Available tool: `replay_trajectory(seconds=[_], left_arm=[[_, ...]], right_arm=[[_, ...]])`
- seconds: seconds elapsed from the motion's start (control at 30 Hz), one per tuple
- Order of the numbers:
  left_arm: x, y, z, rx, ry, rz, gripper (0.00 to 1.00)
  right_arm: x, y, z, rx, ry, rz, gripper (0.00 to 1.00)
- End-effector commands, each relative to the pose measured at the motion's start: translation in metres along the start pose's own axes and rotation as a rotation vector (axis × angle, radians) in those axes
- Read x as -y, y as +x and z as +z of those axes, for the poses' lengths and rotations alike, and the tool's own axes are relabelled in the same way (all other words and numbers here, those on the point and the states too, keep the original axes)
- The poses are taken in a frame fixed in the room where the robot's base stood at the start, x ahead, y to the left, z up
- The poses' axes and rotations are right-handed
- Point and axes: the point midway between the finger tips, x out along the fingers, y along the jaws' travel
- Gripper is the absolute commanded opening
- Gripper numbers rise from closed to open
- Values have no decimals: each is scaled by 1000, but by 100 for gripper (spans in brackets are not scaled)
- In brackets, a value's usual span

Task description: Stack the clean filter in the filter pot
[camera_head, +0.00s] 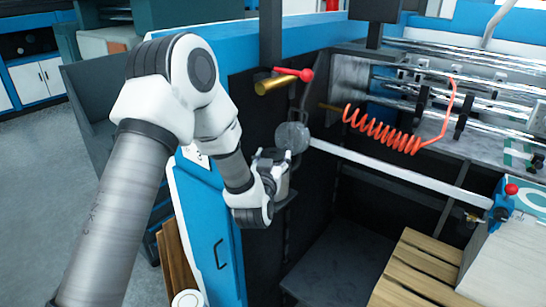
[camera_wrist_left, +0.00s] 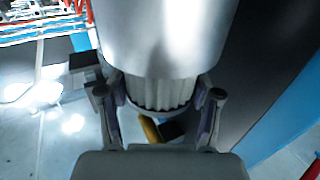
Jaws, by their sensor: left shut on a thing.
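My left gripper (camera_head: 275,170) is at the dark side of the machine, right by a round grey filter pot (camera_head: 293,137). In the left wrist view the pot is a large smooth silver cylinder (camera_wrist_left: 160,35). Below its edge shows a white pleated filter (camera_wrist_left: 160,93), in line with the pot. The fingers of my left gripper (camera_wrist_left: 158,104) are shut on the filter from both sides. The filter's upper part is hidden by the pot; I cannot tell how far in it sits. In the head view the gripper hides the filter. My right gripper is not in view.
A brass cylinder (camera_head: 276,84) with a red-knobbed lever (camera_head: 305,75) juts out just above the pot. A coiled orange hose (camera_head: 380,132) hangs to the right, above a white bar (camera_head: 400,172). A blue panel (camera_head: 213,235) stands close below the arm. A wooden pallet (camera_head: 420,270) lies at lower right.

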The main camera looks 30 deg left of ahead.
Motion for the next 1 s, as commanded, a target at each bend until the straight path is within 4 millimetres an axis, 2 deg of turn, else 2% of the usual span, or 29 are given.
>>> replay_trajectory(seconds=[0.2,0.23,0.3,0.63,0.77,0.83,1.0], left_arm=[[0,0,8,0,0,0,0],[0,0,8,0,0,0,67],[0,0,7,0,0,0,89],[0,0,5,0,0,0,89],[0,0,-9,0,0,0,89],[-1,-13,1,0,0,2,89],[-1,-55,3,0,0,3,89]], right_arm=[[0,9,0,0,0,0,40],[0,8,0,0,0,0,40],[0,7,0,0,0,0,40],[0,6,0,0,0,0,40],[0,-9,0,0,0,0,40],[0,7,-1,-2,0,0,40],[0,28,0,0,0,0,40]])
